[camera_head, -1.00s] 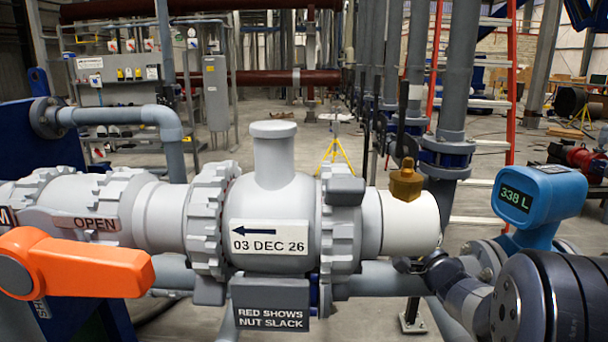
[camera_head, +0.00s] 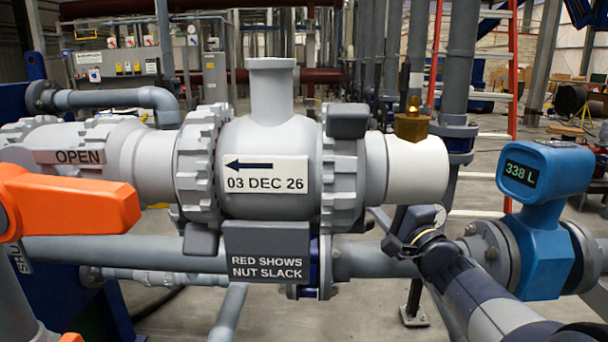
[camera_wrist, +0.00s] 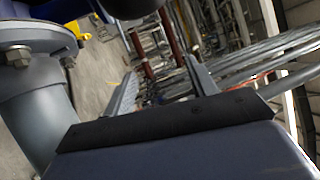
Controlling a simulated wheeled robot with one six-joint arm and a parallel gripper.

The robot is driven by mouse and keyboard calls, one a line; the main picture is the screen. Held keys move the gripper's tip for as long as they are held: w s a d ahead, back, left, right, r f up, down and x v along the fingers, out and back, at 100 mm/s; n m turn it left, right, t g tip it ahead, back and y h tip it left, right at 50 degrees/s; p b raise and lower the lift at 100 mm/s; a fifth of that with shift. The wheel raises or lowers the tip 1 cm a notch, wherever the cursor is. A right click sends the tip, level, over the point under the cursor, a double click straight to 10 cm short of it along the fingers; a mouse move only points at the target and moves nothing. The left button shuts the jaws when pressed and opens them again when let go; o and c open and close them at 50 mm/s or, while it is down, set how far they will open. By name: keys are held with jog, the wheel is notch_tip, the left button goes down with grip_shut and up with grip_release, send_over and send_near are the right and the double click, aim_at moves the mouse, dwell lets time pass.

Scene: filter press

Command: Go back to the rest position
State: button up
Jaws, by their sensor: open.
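My gripper (camera_head: 402,232) is open, below and beside the white end (camera_head: 418,168) of the grey valve body (camera_head: 270,140) in the head view. My arm reaches it from the lower right. In the wrist view the two fingers of my gripper (camera_wrist: 160,88) stand apart, and I see nothing between them but distant background. The fingertips are small and partly hidden in the head view, and I cannot tell whether they touch the pipe behind.
A brass plug (camera_head: 411,122) tops the white end. An orange handle (camera_head: 65,200) sits left, near an OPEN label (camera_head: 76,157). A blue meter (camera_head: 540,205) reads 338 L at right. A lower grey pipe (camera_head: 130,248) runs behind. A grey flange (camera_wrist: 30,40) is close in the wrist view.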

jog(key=s+a, duration=0.7)
jog(key=shift+a, duration=0.3)
jog(key=shift+s+a, duration=0.3)
jog(key=shift+a, duration=0.5)
